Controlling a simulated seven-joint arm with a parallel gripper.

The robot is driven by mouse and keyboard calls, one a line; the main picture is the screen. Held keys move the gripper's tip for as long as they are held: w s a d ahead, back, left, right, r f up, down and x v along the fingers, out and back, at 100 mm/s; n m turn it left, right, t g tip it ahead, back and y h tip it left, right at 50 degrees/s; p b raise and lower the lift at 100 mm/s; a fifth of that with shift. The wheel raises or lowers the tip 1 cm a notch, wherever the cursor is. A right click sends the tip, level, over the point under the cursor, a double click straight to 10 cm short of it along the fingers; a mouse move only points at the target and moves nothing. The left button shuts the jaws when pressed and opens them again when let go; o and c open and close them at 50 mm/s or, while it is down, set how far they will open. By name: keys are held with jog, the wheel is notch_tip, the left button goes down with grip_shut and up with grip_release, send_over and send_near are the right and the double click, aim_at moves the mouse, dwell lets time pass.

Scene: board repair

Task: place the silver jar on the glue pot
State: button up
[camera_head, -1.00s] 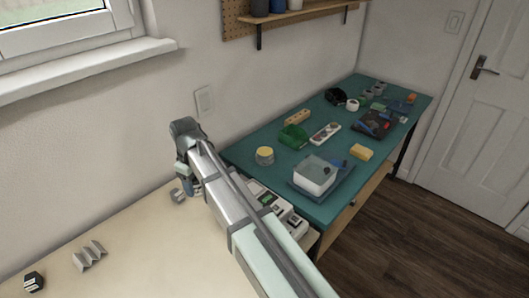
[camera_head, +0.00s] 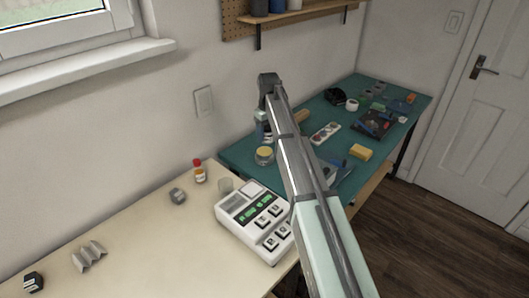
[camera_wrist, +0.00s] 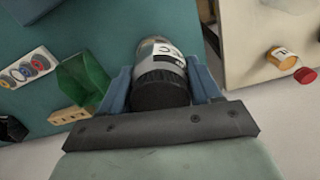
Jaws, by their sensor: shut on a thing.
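My gripper (camera_wrist: 163,92) is shut on the silver jar (camera_wrist: 162,62), with a blue finger on each side. The jar has a black end towards the wrist camera and a pale label with dark print. In the head view my gripper (camera_head: 264,131) is above the near left part of the green mat. A squat pot with a yellow top (camera_head: 264,155), which looks like the glue pot, stands upright just below it. I cannot tell the exact gap between them. In the wrist view this pot does not show.
A white device with keys (camera_head: 254,217) stands on the pale table. A red-capped orange bottle (camera_head: 199,172) and a small grey part (camera_head: 178,196) are left of it.

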jog(key=m, duration=0.1)
send_over(265, 151)
jog(key=shift+f+m, duration=0.55)
jog(key=shift+f, duration=1.75)
jog(key=shift+f+m, duration=0.55)
jog(key=shift+f, duration=1.7)
jog(key=shift+f, duration=0.15)
jog(key=o, duration=1.2)
jog(key=shift+c, duration=0.2)
notch_tip(265, 151, up, 12)
